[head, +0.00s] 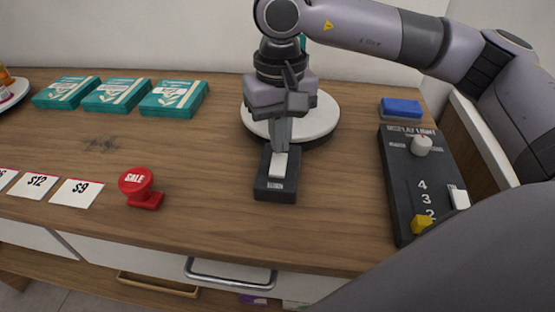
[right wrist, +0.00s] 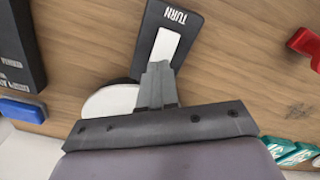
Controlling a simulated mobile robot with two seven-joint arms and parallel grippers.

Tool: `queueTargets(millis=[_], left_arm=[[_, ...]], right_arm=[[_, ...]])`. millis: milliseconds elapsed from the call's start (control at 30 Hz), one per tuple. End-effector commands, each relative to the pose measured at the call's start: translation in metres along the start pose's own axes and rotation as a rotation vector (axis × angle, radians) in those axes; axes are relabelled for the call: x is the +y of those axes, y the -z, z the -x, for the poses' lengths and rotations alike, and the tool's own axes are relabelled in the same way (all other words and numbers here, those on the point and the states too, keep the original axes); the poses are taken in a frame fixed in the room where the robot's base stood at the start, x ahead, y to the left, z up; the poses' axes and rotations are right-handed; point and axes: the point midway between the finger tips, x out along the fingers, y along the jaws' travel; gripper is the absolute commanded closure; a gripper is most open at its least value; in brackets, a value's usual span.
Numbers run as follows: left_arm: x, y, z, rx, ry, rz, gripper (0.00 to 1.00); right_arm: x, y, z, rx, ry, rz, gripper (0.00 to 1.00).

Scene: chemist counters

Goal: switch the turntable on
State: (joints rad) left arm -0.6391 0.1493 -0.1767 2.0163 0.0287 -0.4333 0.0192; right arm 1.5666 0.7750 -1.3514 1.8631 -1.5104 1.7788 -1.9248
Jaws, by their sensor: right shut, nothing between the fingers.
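The turntable (head: 322,118) is a round white disc on a dark base at the back of the counter, partly hidden behind my right gripper. Its disc also shows in the right wrist view (right wrist: 108,104). In front of it is a black switch box (head: 274,189) with a white rocker (head: 279,168). My right gripper (head: 281,147) is shut and empty, pointing down at the rocker's turntable-side end. I cannot tell whether the fingertips touch it. My left gripper is not in view.
A black display light panel (head: 402,185) with a knob, a white switch and a yellow slider stands right. A blue block (head: 401,108) lies behind it.

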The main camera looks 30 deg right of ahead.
Motion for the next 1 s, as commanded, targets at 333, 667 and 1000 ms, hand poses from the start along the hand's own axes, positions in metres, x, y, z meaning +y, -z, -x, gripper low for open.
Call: queueTargets(millis=[333,667,1000], left_arm=[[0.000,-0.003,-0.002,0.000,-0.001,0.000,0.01],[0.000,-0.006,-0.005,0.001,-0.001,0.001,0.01],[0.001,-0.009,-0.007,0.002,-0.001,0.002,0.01]], right_arm=[[0.000,0.000,-0.004,0.000,0.000,0.000,1.00],[0.000,0.000,-0.009,0.000,0.000,0.000,1.00],[0.000,0.000,-0.014,0.000,0.000,0.000,1.00]])
